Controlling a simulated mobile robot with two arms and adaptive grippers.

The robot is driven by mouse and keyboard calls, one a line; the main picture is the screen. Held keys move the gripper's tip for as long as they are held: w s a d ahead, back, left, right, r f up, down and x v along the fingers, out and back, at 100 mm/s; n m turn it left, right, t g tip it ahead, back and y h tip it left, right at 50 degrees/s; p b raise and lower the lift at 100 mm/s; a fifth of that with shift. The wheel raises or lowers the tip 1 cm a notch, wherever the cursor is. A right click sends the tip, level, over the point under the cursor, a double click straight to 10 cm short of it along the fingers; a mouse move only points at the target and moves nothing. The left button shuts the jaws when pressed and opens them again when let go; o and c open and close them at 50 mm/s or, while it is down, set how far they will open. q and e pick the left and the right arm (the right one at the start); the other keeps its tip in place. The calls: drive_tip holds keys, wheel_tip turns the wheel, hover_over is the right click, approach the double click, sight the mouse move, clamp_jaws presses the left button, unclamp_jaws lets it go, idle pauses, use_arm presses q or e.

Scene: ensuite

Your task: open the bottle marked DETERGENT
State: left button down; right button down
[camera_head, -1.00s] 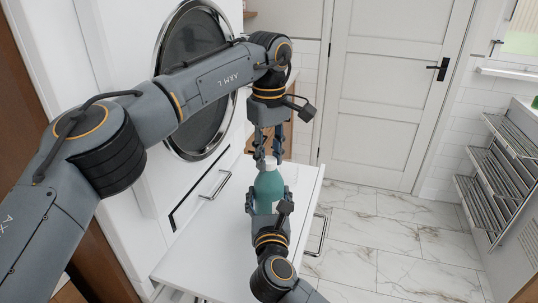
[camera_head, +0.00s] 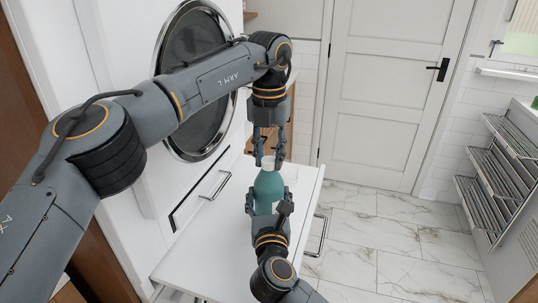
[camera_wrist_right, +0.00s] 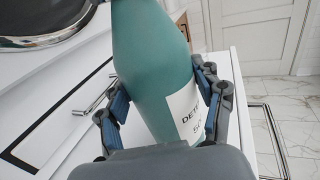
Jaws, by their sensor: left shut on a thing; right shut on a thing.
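The teal bottle (camera_head: 268,186) stands upright above the white worktop in the head view. My right gripper (camera_head: 267,207) is shut around the bottle's body from the near side. My left gripper (camera_head: 268,162) points down from above, shut on the white cap (camera_head: 268,160) at the bottle's top. The fingers hide part of the cap, and I cannot tell whether it is loose.
The white worktop (camera_head: 215,255) is bare around the bottle. A round dark door with a metal rim (camera_head: 172,72) is at left behind my left arm. A drawer handle (camera_head: 216,186) is below it. Wire racks (camera_head: 490,175) stand at right. The marble floor is clear.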

sight(269, 159)
use_arm(q)
drive_tip(key=n, duration=0.8)
drive_tip(key=shift+n, duration=0.4)
drive_tip(key=n, duration=0.9)
drive_tip(key=shift+r, duration=0.2)
drive_tip(key=shift+r, duration=0.95)
drive_tip(key=shift+r, duration=0.1)
drive_tip(key=shift+r, duration=1.9)
